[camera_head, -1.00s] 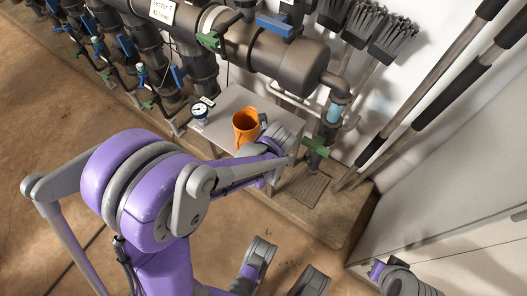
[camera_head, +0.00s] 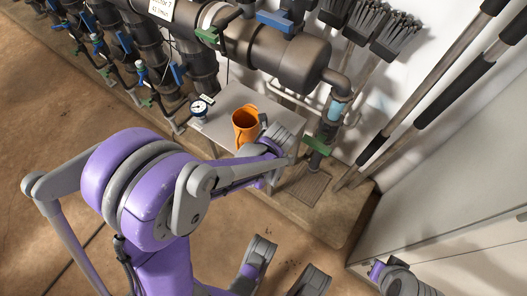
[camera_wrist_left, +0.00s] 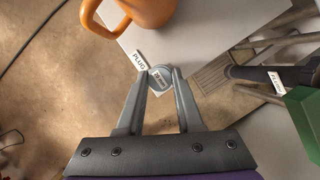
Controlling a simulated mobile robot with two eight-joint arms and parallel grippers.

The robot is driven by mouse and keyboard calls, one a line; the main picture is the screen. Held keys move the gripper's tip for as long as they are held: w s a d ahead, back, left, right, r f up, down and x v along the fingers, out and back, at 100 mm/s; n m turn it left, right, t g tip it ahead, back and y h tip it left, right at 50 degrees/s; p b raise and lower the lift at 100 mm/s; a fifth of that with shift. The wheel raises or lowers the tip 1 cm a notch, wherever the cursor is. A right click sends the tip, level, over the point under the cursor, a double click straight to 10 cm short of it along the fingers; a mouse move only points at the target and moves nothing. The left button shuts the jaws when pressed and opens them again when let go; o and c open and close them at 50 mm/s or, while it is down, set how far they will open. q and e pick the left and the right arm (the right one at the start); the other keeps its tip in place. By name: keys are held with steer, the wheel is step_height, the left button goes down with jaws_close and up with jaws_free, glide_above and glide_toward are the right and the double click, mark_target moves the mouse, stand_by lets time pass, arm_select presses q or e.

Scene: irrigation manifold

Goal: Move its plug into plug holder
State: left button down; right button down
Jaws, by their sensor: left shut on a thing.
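My left gripper (camera_wrist_left: 162,80) is shut on a round grey plug (camera_wrist_left: 161,76), which shows between the fingertips in the left wrist view. A white tag reading PLUG (camera_wrist_left: 139,61) lies beside the plug. In the head view my left arm reaches over the edge of a small grey table (camera_head: 223,101), just right of an orange cup (camera_head: 244,126). The cup also shows at the top of the left wrist view (camera_wrist_left: 148,10). The plug is too small or hidden to make out in the head view. I cannot pick out a plug holder for certain.
Dark manifold pipes (camera_head: 290,58) with green and blue valve handles run behind the table. A pressure gauge (camera_head: 198,108) stands at the table's left. A green handle (camera_wrist_left: 304,118) is close on the right in the wrist view. Brushes (camera_head: 400,30) lean on the wall.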

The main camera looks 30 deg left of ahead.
arm_select(q)
steer(key=shift+f+b, duration=0.6)
steer(key=shift+f, duration=0.2)
stand_by(0.4)
steer(key=shift+c, duration=2.4)
jaws_free()
steer(key=shift+o, duration=0.2)
steer(key=shift+o, duration=1.4)
steer(key=shift+r, duration=0.1)
steer(key=shift+r+p, duration=2.45)
steer(key=shift+r, duration=1)
